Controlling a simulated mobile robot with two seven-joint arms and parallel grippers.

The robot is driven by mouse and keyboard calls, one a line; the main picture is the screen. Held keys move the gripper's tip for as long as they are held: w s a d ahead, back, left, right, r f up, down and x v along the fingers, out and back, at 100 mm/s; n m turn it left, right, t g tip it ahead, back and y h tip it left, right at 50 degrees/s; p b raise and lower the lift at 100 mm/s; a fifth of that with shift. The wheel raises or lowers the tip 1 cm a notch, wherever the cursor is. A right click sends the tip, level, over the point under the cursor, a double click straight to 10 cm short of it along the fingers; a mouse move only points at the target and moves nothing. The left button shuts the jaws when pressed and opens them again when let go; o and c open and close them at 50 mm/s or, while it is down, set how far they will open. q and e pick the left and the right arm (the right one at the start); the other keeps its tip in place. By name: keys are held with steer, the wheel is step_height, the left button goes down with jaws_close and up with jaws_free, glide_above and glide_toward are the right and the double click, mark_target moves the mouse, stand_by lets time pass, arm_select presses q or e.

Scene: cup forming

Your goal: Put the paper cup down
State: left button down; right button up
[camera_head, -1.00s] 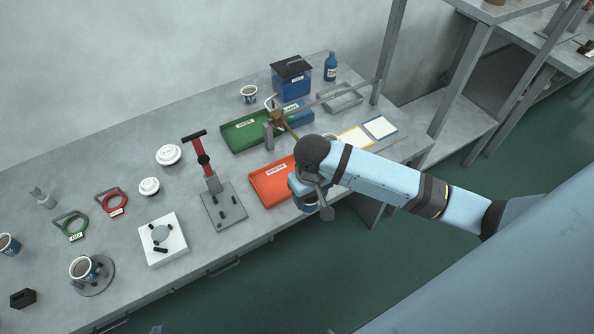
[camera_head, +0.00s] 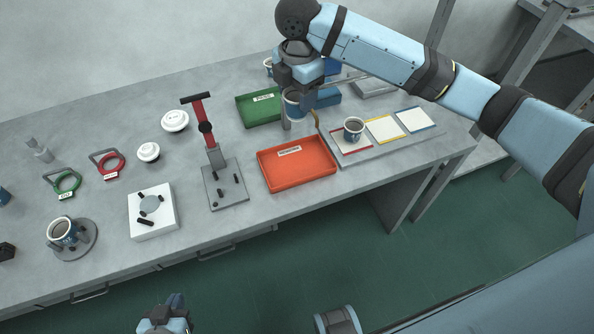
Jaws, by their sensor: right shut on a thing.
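My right gripper (camera_head: 300,82) is shut on a white and blue paper cup (camera_head: 293,106). The cup hangs upright under the gripper, in front of the green tray's right end; I cannot tell whether it touches anything below. Another paper cup (camera_head: 353,130) with dark contents stands on the red-bordered card of the grey board (camera_head: 385,146). A third cup (camera_head: 60,231) stands in a round grey holder at the left. My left gripper (camera_head: 168,314) shows at the bottom edge, off the table; its fingers are not clear.
An orange tray (camera_head: 297,180) lies in front of the held cup, and a green tray (camera_head: 247,113) lies left of it. A red-handled press (camera_head: 224,190) and a white block (camera_head: 168,226) stand further left. The yellow-bordered (camera_head: 384,128) and blue-bordered (camera_head: 415,119) cards are bare.

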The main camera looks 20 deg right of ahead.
steer(key=shift+f, duration=0.25)
step_height(320, 180, down, 19)
steer(key=shift+f+b, duration=0.1)
steer(key=shift+b, duration=0.2)
steer(key=o, duration=0.9)
steer(key=shift+f+n, duration=0.15)
steer(key=shift+n, duration=0.15)
step_height(320, 180, up, 12)
steer(key=shift+r, duration=0.2)
